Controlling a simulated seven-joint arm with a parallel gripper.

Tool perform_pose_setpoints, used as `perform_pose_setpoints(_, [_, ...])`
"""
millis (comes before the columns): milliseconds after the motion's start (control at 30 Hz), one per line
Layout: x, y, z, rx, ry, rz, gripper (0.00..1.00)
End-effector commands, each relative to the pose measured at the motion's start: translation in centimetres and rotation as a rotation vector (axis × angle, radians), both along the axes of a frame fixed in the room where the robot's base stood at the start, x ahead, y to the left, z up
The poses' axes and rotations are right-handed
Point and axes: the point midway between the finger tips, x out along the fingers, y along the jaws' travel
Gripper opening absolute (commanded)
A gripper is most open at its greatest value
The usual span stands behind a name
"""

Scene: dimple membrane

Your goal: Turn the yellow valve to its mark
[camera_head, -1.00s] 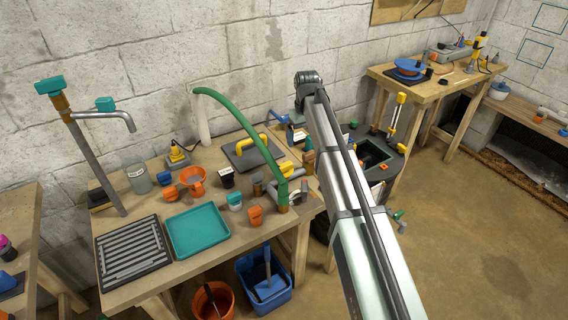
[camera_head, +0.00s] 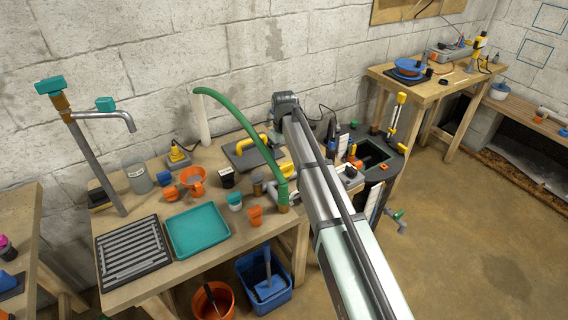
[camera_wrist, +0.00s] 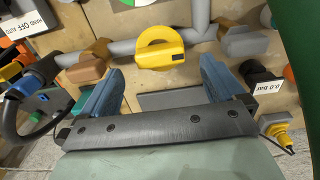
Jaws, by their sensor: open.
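The yellow valve (camera_wrist: 160,48) shows in the wrist view as a round knob with a raised grip bar lying roughly crosswise. A small dark patch sits at the right end of the bar. Grey pipe runs past it on both sides and up to the right. My gripper (camera_wrist: 162,68) is open, with one blue finger below left of the valve and the other below right. The fingers appear apart from the knob, with nothing between them. I cannot tell a separate target mark.
In the wrist view, a brown fitting (camera_wrist: 88,68) lies left of the valve and a grey one (camera_wrist: 245,40) right. A gauge labelled 0.0 bar (camera_wrist: 268,86) is at right. In the head view, a green hose (camera_head: 245,120) arches over the bench beside my arm.

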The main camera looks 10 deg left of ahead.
Motion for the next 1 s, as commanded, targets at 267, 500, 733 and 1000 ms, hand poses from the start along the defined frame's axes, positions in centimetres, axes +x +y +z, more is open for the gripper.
perform_pose_setpoints(267, [0.0, 0.0, -3.4, -0.001, 0.001, 0.000, 0.96])
perform_pose_setpoints(500, [0.0, 0.0, -4.3, 0.000, 0.000, 0.000, 0.96])
perform_pose_setpoints(733, [0.0, 0.0, -4.3, 0.000, 0.000, 0.000, 0.96])
perform_pose_setpoints(1000, [0.0, 0.0, -4.3, 0.000, 0.000, 0.000, 0.71])
